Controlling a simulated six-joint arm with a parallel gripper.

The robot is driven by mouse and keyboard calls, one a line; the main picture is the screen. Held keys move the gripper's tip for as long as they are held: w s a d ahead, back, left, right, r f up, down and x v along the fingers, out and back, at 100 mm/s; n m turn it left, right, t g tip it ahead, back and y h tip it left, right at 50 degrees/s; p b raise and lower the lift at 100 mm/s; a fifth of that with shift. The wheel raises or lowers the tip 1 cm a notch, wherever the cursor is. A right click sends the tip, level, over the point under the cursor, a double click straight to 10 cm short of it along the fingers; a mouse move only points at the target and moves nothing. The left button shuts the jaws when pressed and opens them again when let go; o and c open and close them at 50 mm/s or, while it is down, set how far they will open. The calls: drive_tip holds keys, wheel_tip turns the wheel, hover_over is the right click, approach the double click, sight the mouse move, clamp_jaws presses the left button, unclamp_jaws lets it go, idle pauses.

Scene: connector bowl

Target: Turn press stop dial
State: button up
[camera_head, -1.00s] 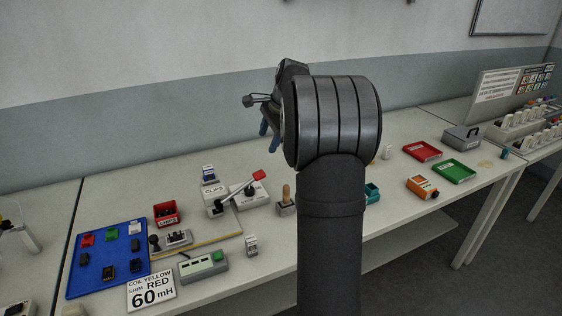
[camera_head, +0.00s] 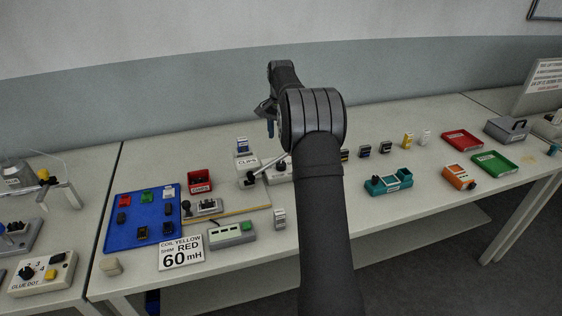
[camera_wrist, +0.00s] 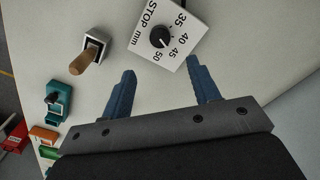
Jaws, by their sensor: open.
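The press stop dial is a black knob (camera_wrist: 159,36) on a white box (camera_wrist: 143,43) marked "STOP mm" with 35, 40, 45 and 50 around it. A pale mark shows on the knob, but I cannot tell exactly which number it points to. In the head view, the white stop box (camera_head: 277,173) is partly hidden by my arm. My gripper (camera_wrist: 160,70) is open and empty, its two blue fingers apart. In the wrist view, the knob lies just beyond the fingertips, between their lines. In the head view, my gripper (camera_head: 270,128) hangs above the table's back part.
A wooden-handled lever (camera_wrist: 85,62) stands beside the stop box in the wrist view. A teal device (camera_head: 388,184) stands right of my arm. A red bin (camera_head: 200,182), blue mat (camera_head: 112,236) and green-buttoned box (camera_head: 231,236) are on the left.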

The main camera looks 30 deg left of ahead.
sight(281, 164)
wheel_tip(281, 164, down, 12)
drive_tip(key=shift+r, duration=0.25)
drive_tip(key=c, duration=1)
drive_tip(key=shift+n, duration=0.4)
drive_tip(key=n, duration=0.3)
drive_tip(key=shift+n, duration=2.5)
